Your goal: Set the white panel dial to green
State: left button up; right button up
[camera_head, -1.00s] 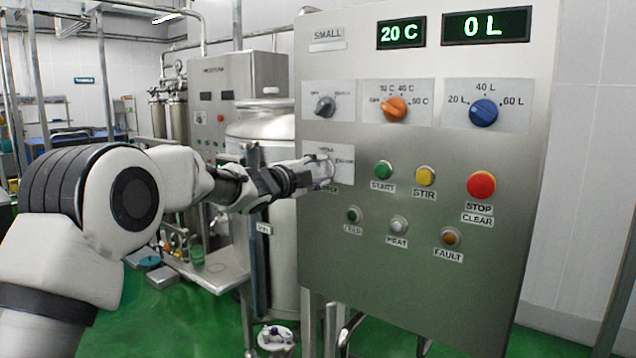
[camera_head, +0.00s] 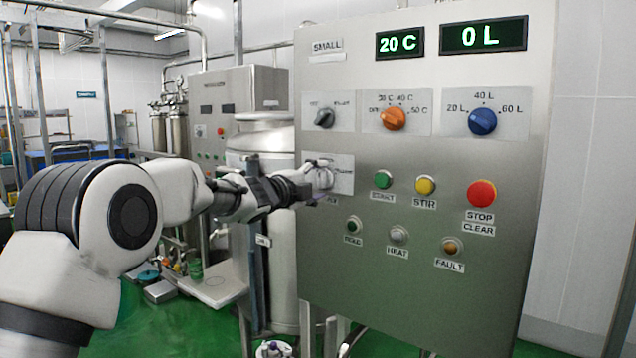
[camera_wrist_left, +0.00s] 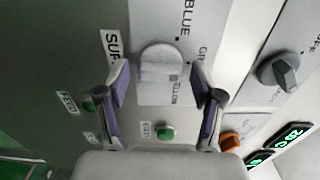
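The white panel dial (camera_wrist_left: 160,62) shows in the left wrist view on its light plate, with BLUE, YELLOW and a partly hidden GR... label around it. I cannot tell which label it points to. My left gripper (camera_wrist_left: 160,80) is open, with one purple-padded finger on each side of the dial and gaps between the pads and the dial. In the head view, my left gripper (camera_head: 318,184) is at the dial's plate (camera_head: 343,174) on the panel's left side, and largely hides the dial there. My right gripper is out of view.
The steel panel (camera_head: 420,300) carries a grey dial (camera_head: 324,117) above, an orange dial (camera_head: 394,118) and a blue dial (camera_head: 483,121). A steel tank (camera_head: 270,140) stands behind my arm.

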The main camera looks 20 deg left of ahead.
pick_arm(q)
jog(key=shift+s, duration=0.1)
jog(key=v, duration=1.1)
jog(key=shift+s+a, duration=0.15)
jog(key=shift+s, duration=0.25)
